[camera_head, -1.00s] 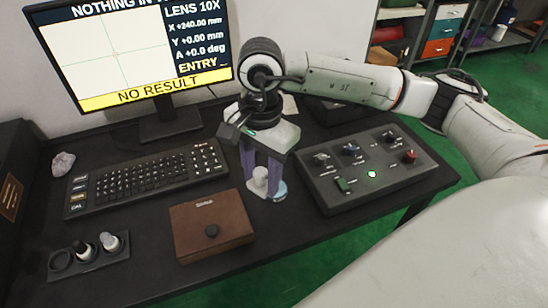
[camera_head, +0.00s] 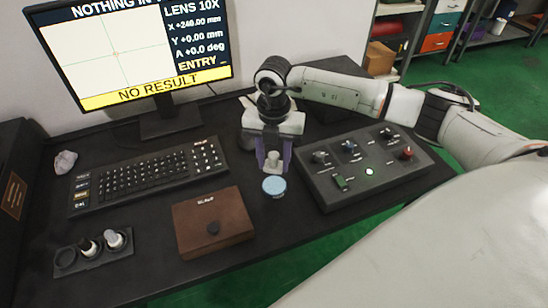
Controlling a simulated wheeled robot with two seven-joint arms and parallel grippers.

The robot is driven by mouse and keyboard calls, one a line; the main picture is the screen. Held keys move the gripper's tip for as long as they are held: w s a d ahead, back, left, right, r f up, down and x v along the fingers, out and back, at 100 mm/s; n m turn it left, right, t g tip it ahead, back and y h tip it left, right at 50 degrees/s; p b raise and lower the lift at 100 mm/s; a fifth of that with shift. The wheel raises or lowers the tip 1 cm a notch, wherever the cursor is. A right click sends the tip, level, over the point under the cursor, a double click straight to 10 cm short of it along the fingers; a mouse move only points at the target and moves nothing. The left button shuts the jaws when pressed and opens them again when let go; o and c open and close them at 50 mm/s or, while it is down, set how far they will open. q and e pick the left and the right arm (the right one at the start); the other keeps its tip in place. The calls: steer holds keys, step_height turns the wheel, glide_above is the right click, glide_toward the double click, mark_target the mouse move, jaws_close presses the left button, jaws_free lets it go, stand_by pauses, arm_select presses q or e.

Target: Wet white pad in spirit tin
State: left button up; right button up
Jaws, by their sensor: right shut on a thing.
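My right gripper (camera_head: 271,166) hangs over the desk with its purple fingers pointing down. It is shut on a small pale white knobbed piece (camera_head: 271,158), which looks like the white pad on its grip; its underside is hard to see. A small round tin with a light blue top face (camera_head: 273,186), probably the spirit tin, stands on the desk just in front of the held piece. In the picture the piece appears just above and behind the tin; I cannot tell whether they touch. My left gripper is not in view.
A brown box (camera_head: 213,222) lies left of the tin, and a control panel (camera_head: 365,166) with knobs stands right. A keyboard (camera_head: 147,178), monitor (camera_head: 135,50) and crumpled white piece (camera_head: 65,161) are further left. A rack (camera_head: 91,254) at front left holds two knobbed pieces beside an empty slot.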

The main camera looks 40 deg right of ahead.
mark_target(274, 186)
steer(key=shift+d+f+m, duration=0.1)
steer(key=shift+f+m, duration=0.15)
steer(key=shift+m, duration=0.15)
step_height(274, 186, down, 6)
steer(key=b, duration=0.4)
steer(key=shift+r+b, duration=0.15)
steer(key=shift+b, duration=0.2)
steer(key=shift+f+b, duration=0.3)
steer(key=shift+f, duration=0.25)
stand_by(1.4)
steer(key=shift+r+p, duration=2.75)
steer(key=shift+r, duration=0.85)
